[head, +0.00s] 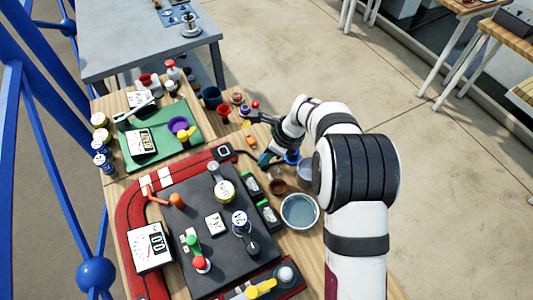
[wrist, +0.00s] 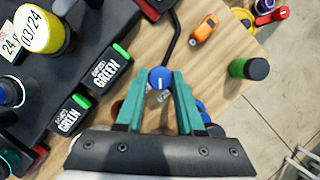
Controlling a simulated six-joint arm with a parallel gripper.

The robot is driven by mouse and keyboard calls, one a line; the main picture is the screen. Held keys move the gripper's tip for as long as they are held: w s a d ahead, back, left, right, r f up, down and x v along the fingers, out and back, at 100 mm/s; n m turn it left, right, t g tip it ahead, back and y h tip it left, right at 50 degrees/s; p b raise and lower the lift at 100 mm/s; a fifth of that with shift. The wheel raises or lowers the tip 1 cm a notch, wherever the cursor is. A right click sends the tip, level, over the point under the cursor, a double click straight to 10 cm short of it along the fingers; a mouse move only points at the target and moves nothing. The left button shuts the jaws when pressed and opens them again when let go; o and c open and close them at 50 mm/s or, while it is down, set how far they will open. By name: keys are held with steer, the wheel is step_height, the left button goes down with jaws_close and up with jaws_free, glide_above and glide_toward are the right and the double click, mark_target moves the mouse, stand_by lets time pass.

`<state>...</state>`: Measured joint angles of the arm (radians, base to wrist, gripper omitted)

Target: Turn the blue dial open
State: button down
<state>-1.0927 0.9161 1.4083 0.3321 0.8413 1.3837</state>
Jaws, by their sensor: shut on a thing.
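A small round blue dial (wrist: 161,79) with a pale mark on its top sits between my fingertips in the wrist view. My gripper (wrist: 161,84) has teal fingers, one on each side of the dial, and is shut on it. What lies under the dial is mostly hidden by the fingers. In the head view my gripper (head: 265,158) is low over the wooden table, right of the black panel; the dial cannot be made out there.
A black panel (head: 205,262) with knobs and levers lies left, with two boxes labelled GREEN (wrist: 109,68) along its edge. A round bowl (head: 299,210) stands in front.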

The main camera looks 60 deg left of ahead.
steer(key=shift+w+a+n+g+h, duration=0.1)
steer(key=shift+n+g+h, duration=0.25)
steer(key=shift+n, duration=1.1)
steer(key=shift+a+n+g+h, duration=0.1)
steer(key=shift+n+g+h, duration=0.25)
steer(key=shift+n, duration=1.1)
steer(key=c, duration=0.5)
jaws_free()
steer(key=v, duration=1.6)
steer(key=shift+a, duration=0.15)
